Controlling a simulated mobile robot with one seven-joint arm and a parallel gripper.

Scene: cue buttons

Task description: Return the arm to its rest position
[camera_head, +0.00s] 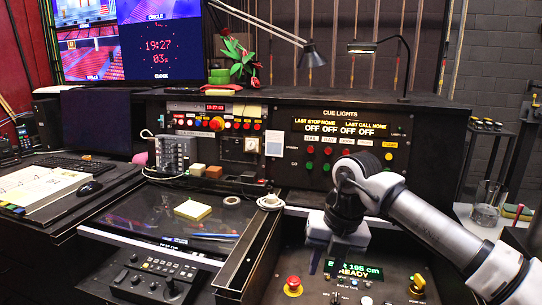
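My arm (415,215) reaches in from the lower right, with its dark wrist (352,190) bent downward. My gripper (335,240) is at its lower end, pointing down over the lower control panel (350,290), near a green display reading "195 cm READY" (355,270). The fingertips are small and partly hidden, so I cannot tell whether they are open or touching the panel. The cue lights panel (340,150) stands upright behind my wrist, with red and green buttons and several "OFF" labels; my arm hides part of its lower right.
A red mushroom button (293,286) is left of the display and an orange knob (417,283) is right of it. A desk lamp (311,55) and a thin lamp (370,47) rise behind. A glass (487,203) stands at right. Monitors (150,45) are at upper left.

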